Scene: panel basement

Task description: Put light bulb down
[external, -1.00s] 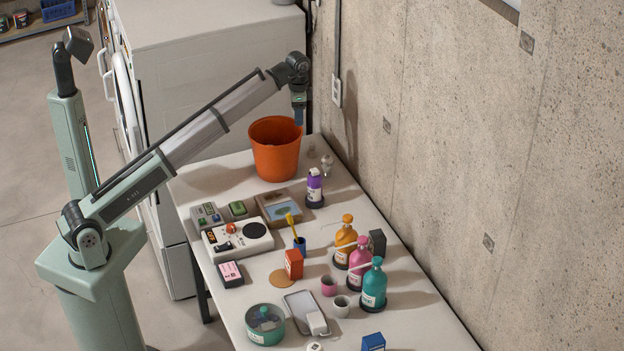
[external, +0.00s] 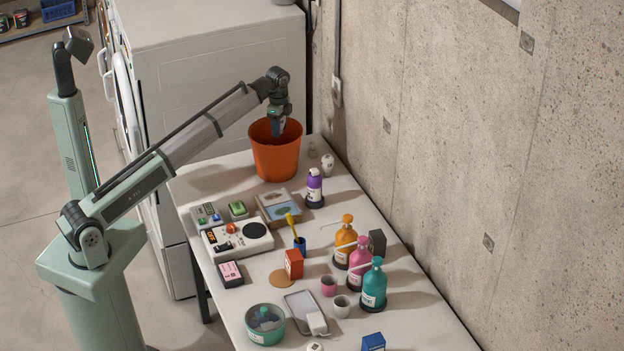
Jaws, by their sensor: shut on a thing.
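My gripper (external: 278,131) points down at the mouth of the orange bucket (external: 275,160), with its fingertips at or just inside the rim. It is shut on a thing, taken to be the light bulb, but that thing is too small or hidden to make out. The bucket stands upright at the far end of the white table. A small pale rounded object (external: 328,163) stands on the table right of the bucket; I cannot tell what it is.
A purple spray bottle (external: 314,187) stands right of the bucket. Orange (external: 346,240), pink (external: 360,264) and teal (external: 374,285) pump bottles stand nearer. A white device (external: 237,237) lies at left. The concrete wall (external: 450,120) borders the table's right side.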

